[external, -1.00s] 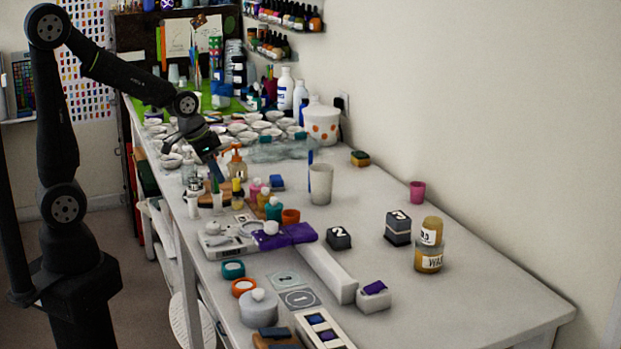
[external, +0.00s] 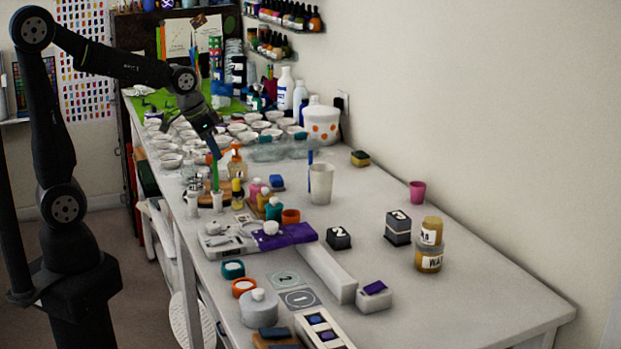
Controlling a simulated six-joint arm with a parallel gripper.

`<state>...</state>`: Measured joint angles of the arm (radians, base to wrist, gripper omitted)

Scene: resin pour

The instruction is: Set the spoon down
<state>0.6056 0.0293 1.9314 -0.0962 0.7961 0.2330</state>
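My gripper (external: 214,152) hangs over the left part of the table, pointing down and a little to the right. Its fingers are small and dark here, and I cannot tell whether they are open or shut. A thin green upright handle (external: 214,177), possibly the spoon's, shows just below the fingertips. Its lower end meets a small white holder (external: 217,199). I cannot make out a spoon bowl, or whether the fingers touch the handle.
Several white bowls (external: 236,128) crowd the table behind my gripper. Small bottles, such as an amber pump bottle (external: 237,165), stand close on its right. The right side of the white table (external: 460,275) is largely clear.

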